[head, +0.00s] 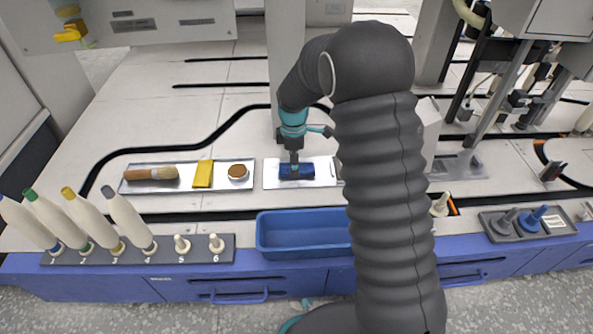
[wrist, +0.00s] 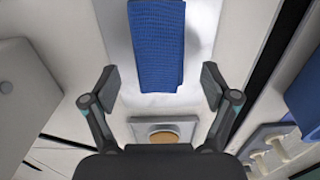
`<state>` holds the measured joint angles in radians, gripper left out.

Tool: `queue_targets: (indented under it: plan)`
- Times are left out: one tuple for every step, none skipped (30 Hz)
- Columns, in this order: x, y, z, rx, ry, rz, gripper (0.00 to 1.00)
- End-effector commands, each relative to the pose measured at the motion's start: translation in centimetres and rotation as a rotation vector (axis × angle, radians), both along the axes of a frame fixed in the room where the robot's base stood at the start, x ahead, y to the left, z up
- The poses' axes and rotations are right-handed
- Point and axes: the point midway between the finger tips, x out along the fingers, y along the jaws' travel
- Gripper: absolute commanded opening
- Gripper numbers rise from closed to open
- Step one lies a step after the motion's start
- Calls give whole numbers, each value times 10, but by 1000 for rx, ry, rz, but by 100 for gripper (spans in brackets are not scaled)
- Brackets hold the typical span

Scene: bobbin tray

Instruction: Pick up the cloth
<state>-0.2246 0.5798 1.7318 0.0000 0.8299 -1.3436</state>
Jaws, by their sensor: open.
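The cloth (wrist: 157,45) is a blue, textured, folded piece on a pale tray (wrist: 205,30). In the head view the cloth (head: 297,171) lies on the white tray (head: 325,180) in the middle of the worktop, partly covered by my gripper (head: 294,168). In the wrist view my gripper (wrist: 160,92) is open and empty, with its fingers wide apart. The cloth lies beyond the fingertips in that view, between their lines. I see no contact between the fingers and the cloth. My arm hides the right end of the tray in the head view.
Left is a tray (head: 216,184) with a brush (head: 152,173), a yellow cloth (head: 203,174) and a small round tin (head: 238,171). A blue bin (head: 300,250) stands in front. A numbered rack (head: 110,256) holds several tall bobbins at front left. A grey tray (head: 495,232) is at right.

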Motion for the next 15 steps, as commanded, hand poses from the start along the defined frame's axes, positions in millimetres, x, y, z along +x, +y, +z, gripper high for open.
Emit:
queue_targets:
  plan:
    - [-1, 0, -9, -1, 2, 0, 86]
    - [0, 0, -13, 0, 2, 0, 86]
    - [0, 0, -16, 0, 1, 0, 86]
    - [0, 0, -18, 0, 1, 0, 86]
    - [0, 0, -19, 0, 1, 0, 86]
    - [0, 0, -19, 0, 1, 0, 86]
    - [0, 0, -19, 0, 0, 0, 86]
    - [0, 0, -18, 0, 0, 0, 86]
    - [0, 0, -18, 0, 0, 0, 86]
    - [0, 0, -18, 0, 0, 0, 86]
    - [0, 0, -18, 0, 0, 0, 86]
    - [0, 0, -18, 0, 0, 0, 76]
    - [0, 0, -18, 0, 0, 0, 68]
    - [0, 0, -18, 0, 0, 0, 61]
    - [0, 0, -18, 0, 0, 0, 51]
